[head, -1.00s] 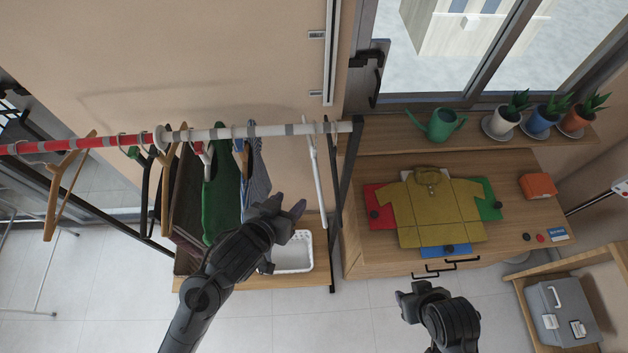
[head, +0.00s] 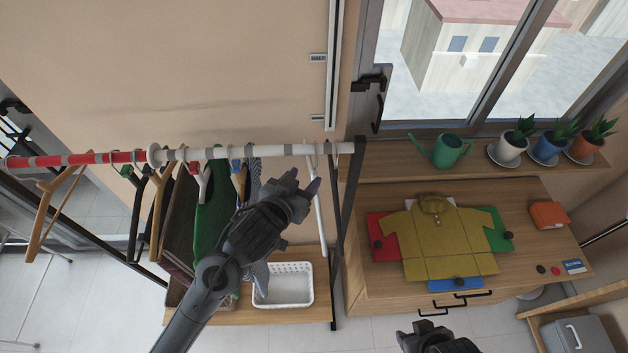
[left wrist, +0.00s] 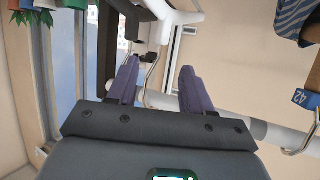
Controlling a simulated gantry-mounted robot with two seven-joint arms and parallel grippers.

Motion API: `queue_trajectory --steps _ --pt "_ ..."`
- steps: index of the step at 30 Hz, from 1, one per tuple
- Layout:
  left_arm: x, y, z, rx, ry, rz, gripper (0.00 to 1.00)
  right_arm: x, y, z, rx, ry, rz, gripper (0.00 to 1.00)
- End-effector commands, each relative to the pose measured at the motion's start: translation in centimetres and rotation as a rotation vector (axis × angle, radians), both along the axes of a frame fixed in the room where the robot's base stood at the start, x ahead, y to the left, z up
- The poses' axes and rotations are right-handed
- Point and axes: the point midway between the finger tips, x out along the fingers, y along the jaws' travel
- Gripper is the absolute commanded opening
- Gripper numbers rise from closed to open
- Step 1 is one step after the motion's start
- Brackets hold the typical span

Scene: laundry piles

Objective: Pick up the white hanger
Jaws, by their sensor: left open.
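The white hanger (head: 319,212) hangs empty near the right end of the rail (head: 285,150), seen nearly edge-on. My left gripper (head: 302,182) is open and just left of the hanger in the head view. In the left wrist view, its two purple-grey fingers (left wrist: 158,72) are spread, with the hanger's thin metal hook (left wrist: 150,72) appearing between them and its white body (left wrist: 170,14) above. I cannot tell whether the fingers touch it. My right gripper (head: 408,340) is at the bottom edge, partly cut off; its jaws are unclear.
A green garment (head: 213,215) and other clothes hang left of my left gripper. A white basket (head: 290,287) stands on the rack's shelf below. The black rack post (head: 347,205) is right of the hanger. A folded yellow shirt (head: 437,240) lies on the dresser.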

Motion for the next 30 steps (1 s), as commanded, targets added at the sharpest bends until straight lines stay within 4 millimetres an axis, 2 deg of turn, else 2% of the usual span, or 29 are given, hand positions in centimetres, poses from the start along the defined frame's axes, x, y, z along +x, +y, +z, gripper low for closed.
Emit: queue_trajectory --steps 10,21,30 --pt "3.5 -1.6 -1.5 0.002 0.0 0.001 0.5 0.0 -0.1 0.8 -0.004 0.0 0.001 0.43" --pt "4.0 -1.8 -1.8 0.001 0.0 0.0 0.49 0.0 0.1 0.8 0.004 0.001 -0.004 0.43" --pt "4.0 -1.8 -1.8 0.001 0.0 0.0 0.03 0.0 0.2 0.8 0.008 0.001 -0.006 0.43"
